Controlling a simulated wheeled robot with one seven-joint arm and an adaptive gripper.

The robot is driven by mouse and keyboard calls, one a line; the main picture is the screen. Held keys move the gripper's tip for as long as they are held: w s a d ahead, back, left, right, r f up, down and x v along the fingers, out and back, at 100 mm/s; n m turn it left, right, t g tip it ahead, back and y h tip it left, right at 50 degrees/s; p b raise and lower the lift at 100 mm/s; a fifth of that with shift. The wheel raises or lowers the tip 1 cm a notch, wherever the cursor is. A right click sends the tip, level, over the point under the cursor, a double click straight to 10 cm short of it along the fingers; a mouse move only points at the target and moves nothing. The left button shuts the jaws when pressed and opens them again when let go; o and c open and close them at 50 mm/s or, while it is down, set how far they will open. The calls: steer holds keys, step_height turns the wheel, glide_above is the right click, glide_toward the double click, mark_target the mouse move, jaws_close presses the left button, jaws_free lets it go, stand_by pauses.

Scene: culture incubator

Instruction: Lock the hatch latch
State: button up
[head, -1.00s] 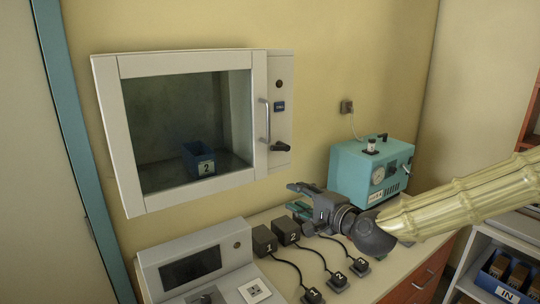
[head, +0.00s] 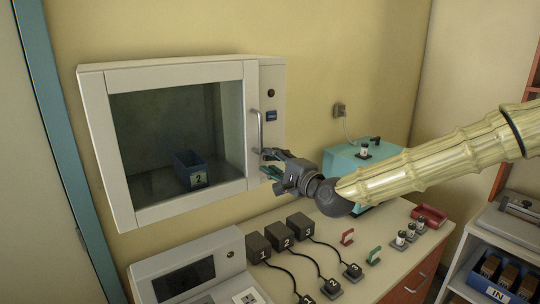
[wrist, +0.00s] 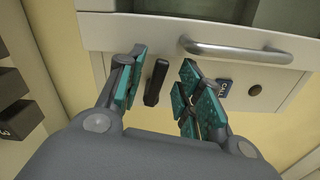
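The incubator hatch (head: 95,150) is a white-framed glass door, and it looks shut. Its metal bar handle (head: 259,130) stands upright on the right edge and shows in the wrist view (wrist: 235,51). The latch (wrist: 156,82) is a short black lever below the handle. It lies crosswise to the handle bar, so about level. In the head view my gripper hides it. My gripper (head: 266,163) is at the latch, at the incubator's right panel. In the wrist view its teal-padded fingers (wrist: 163,70) are open, one on each side of the lever, with gaps showing.
A blue box marked 2 (head: 191,170) sits inside the incubator. Below, the counter (head: 325,250) holds black blocks (head: 301,226) with cables, red and green clips, small vials and a teal machine (head: 345,163). A grey console (head: 190,270) stands at the front left. The handle bar is close to one finger.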

steer(key=shift+x, duration=0.95)
steer(key=shift+c, duration=0.4)
jaws_close()
steer(key=shift+f, duration=0.15)
